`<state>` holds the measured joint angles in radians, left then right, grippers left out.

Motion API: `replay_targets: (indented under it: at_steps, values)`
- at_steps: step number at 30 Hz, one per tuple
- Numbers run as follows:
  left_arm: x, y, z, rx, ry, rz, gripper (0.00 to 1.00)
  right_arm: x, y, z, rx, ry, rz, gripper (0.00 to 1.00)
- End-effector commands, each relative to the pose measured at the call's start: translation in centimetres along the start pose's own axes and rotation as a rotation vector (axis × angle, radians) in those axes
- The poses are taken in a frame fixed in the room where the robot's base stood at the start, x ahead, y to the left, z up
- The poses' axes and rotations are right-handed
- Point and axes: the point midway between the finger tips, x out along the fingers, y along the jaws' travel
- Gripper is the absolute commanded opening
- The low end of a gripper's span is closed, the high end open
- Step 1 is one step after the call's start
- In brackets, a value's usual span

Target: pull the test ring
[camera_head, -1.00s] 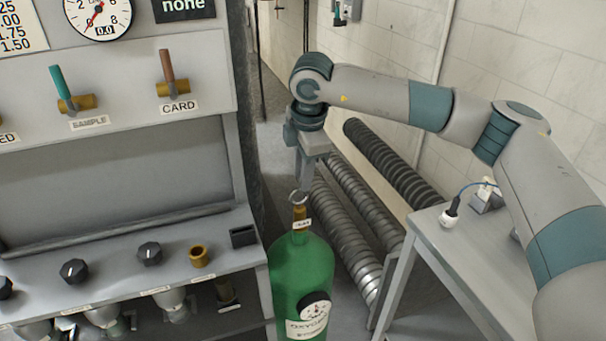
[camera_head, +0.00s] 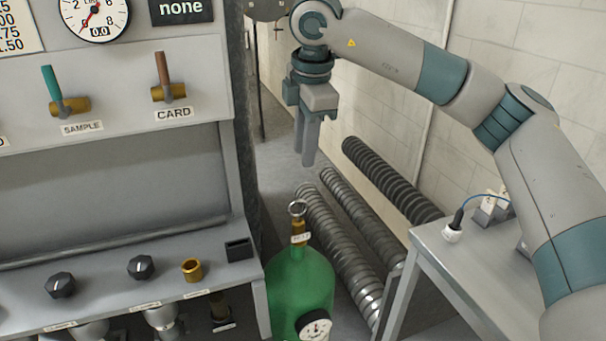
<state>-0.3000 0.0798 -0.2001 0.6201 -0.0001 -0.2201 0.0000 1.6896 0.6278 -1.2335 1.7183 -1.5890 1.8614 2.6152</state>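The test ring (camera_head: 297,208) is a small metal ring on top of the brass valve of a green oxygen cylinder (camera_head: 301,280). A small white tag hangs on the valve just below it. My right gripper (camera_head: 305,157) points down above the ring, with clear space between its fingertips and the ring. Its two fingers look apart, with nothing between them. My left gripper is not in view.
A grey panel with levers, a gauge and black knobs (camera_head: 61,285) stands left of the cylinder. Ribbed hoses (camera_head: 390,178) lie behind it. A grey table (camera_head: 470,265) with a white plug stands at the right.

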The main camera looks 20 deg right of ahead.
Motion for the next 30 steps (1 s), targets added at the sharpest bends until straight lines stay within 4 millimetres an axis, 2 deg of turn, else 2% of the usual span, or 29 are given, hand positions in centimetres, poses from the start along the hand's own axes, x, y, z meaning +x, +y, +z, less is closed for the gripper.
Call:
replay_targets:
  at_steps: [1,6,12,18,30]
  values:
    - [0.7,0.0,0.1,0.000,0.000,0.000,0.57,-0.9,0.0,-0.1,-0.001,0.001,0.005,0.25]
    - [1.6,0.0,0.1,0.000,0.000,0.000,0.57,-4.0,0.0,-0.1,0.000,0.001,0.004,0.25]
    - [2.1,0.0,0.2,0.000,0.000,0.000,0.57,-6.2,0.0,0.0,0.000,0.000,0.002,0.25]
    - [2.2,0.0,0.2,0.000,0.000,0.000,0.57,-7.0,0.0,0.0,-0.002,0.000,0.000,0.25]
    - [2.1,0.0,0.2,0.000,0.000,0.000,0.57,-7.0,0.0,0.0,-0.001,0.000,0.000,0.25]
